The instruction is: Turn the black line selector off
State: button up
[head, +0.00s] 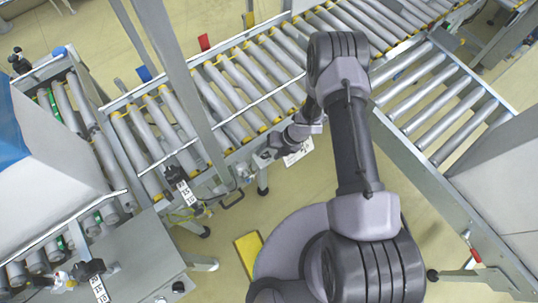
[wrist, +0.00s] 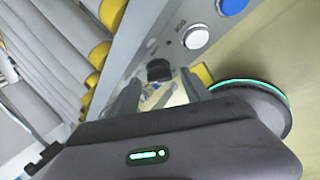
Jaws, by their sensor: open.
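The black selector (wrist: 159,70) is a small dark knob on the grey control panel (wrist: 140,45). In the wrist view it stands just beyond and between the two fingertips of my gripper (wrist: 160,90). The fingers are apart and nothing is held between them. I cannot tell whether they touch the knob, and its pointer direction is too small to read. In the head view my gripper (head: 264,158) is at the side of the roller conveyor, and the selector cannot be made out there.
A white button (wrist: 196,38) and a blue button (wrist: 232,6) sit on the same panel, up and right of the selector. A yellow part (wrist: 203,73) is close beside the right finger. Conveyor rollers (head: 235,90) run behind the panel. Yellow floor is open in front.

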jog(key=shift+a+f, duration=0.2)
jog(key=shift+f, duration=0.15)
grip_shut()
